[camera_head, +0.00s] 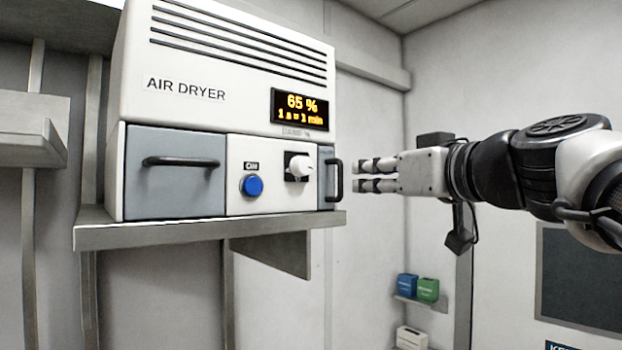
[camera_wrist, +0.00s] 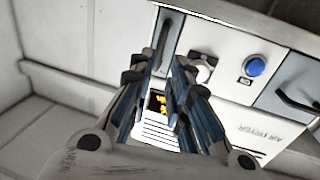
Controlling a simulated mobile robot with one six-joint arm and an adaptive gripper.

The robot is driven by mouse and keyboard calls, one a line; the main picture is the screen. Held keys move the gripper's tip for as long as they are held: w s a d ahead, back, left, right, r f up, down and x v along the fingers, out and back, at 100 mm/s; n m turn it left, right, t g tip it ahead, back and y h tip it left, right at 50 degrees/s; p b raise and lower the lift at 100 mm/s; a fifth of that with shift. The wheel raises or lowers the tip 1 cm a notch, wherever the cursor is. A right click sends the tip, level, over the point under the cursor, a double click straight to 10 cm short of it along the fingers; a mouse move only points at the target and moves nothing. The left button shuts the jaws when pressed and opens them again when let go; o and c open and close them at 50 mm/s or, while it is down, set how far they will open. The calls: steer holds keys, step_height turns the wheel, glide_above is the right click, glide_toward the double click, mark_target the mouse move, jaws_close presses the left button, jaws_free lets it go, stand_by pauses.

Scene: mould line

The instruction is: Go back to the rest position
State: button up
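My gripper (camera_head: 358,175) is at the right of the air dryer (camera_head: 190,95) in the head view, with its fingers pointing left towards the dryer's right-hand black handle (camera_head: 334,180). A gap shows between the fingertips and that handle. In the wrist view my gripper (camera_wrist: 165,72) has its two fingers apart, with nothing seen between them but the dryer beyond. The dryer appears upside down there, with its blue button (camera_wrist: 256,66) and white knob (camera_wrist: 203,72). The lit display reads 65 % in the head view.
The dryer stands on a grey wall shelf (camera_head: 160,236). A blue box (camera_head: 407,287) and a green box (camera_head: 428,290) sit on a small lower shelf. A dark panel (camera_head: 582,275) is on the right wall. Open space lies below my arm.

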steer(key=shift+v, duration=1.05)
